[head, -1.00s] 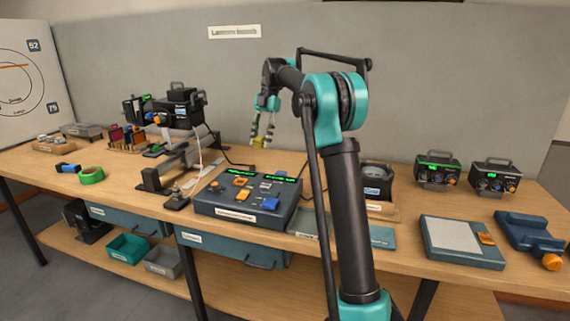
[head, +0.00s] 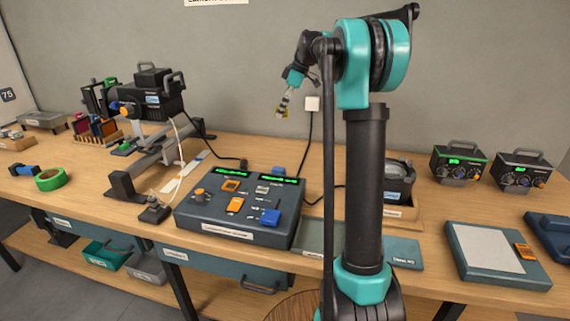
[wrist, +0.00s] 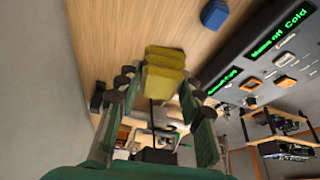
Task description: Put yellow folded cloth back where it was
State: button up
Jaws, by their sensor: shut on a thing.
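The yellow folded cloth (wrist: 165,75) is held between my fingers in the wrist view, with several stacked folds showing. The cloth touches nothing else that I can see.
A blue block (wrist: 215,13) lies on the wood beside the console. A black lamp on a rail (head: 160,100) stands left of the console. A black round-topped device (head: 398,180) stands right, behind my arm. Bare bench (head: 225,150) shows behind the console.

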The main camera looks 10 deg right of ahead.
aim_at(282, 162)
jog(key=shift+d+m+t, duration=0.3)
jog(key=shift+d+m, duration=0.3)
jog(key=shift+m, duration=0.1)
notch_tip(282, 162, down, 20)
jog(key=shift+f, duration=0.1)
jog(key=o, duration=1.1)
jog(key=v, duration=1.2)
